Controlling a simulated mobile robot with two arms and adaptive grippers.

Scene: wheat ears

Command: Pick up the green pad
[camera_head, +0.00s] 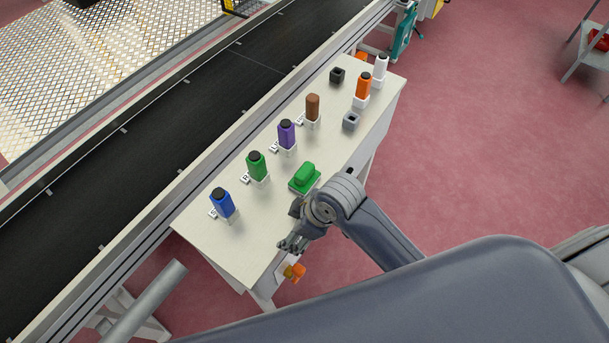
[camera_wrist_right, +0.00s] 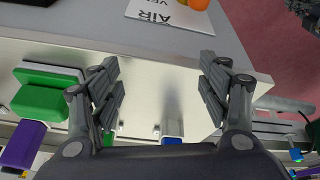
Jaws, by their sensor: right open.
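The green pad (camera_head: 305,174) is a rounded green block on a flat green base. It rests on the light table, in front of the row of coloured upright pieces. In the right wrist view it shows at the left (camera_wrist_right: 42,99), outside my fingers. My right gripper (camera_head: 293,243) is near the table's front edge, apart from the pad and below it in the head view. In the wrist view its fingers (camera_wrist_right: 162,82) are spread with nothing held between them. My left gripper does not show clearly in either view.
Blue (camera_head: 223,204), green (camera_head: 257,167), purple (camera_head: 287,136) and brown (camera_head: 313,107) pieces stand along the table (camera_head: 230,246). Orange (camera_head: 363,87) and white (camera_head: 380,68) pieces stand farther back, near black (camera_head: 337,75) and grey (camera_head: 351,121) blocks. A dark conveyor (camera_head: 130,155) runs alongside.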

